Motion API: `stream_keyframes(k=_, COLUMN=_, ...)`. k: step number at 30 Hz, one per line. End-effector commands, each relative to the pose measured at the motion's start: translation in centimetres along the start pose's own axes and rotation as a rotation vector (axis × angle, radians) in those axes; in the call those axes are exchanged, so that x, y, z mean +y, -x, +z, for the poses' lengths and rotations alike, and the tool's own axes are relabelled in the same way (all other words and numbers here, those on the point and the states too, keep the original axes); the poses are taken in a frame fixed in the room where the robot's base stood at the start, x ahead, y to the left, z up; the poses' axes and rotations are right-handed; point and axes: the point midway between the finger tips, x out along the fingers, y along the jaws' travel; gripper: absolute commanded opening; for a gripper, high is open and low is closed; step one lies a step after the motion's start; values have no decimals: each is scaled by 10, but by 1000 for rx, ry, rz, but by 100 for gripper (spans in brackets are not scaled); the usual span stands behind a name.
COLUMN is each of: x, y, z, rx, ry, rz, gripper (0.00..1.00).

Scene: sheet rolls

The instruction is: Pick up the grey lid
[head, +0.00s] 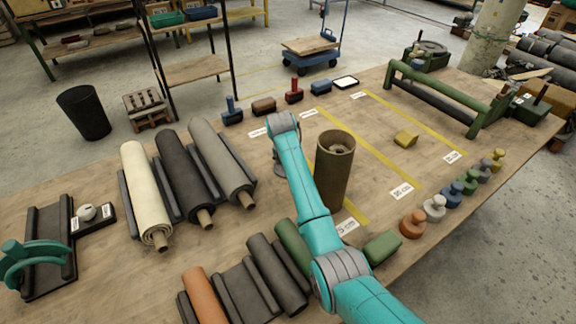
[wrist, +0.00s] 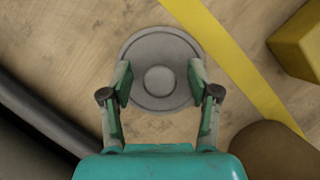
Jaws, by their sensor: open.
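The grey lid (wrist: 159,46) is a round disc with a raised round middle, lying flat on the wooden table in the wrist view. My gripper (wrist: 160,76) is open above it, one finger at each side of the disc. The fingertips overlap the lid's left and right edges in this view; I cannot tell whether they touch it. In the head view my gripper (head: 280,158) is low over the table, left of the upright brown tube, mostly behind my arm. The lid cannot be made out clearly there.
The brown tube (head: 335,168) stands close on the right of my arm. Cream (head: 146,185), dark and grey rolls lie to the left. A yellow block (head: 406,138) sits between yellow floor-style strips on the table. Several coloured knobs, including an orange one (head: 413,224), line the right edge.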

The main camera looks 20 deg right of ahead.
Motion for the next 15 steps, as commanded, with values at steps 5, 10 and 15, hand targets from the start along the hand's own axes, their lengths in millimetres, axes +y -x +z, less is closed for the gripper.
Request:
stream_keyframes(k=5, x=0, y=0, z=0, rx=0, ry=0, rz=0, gripper=21)
stream_keyframes(k=10, x=0, y=0, z=0, rx=0, ry=0, rz=0, gripper=2)
stream_keyframes(k=15, x=0, y=0, z=0, rx=1, ry=0, rz=0, gripper=2)
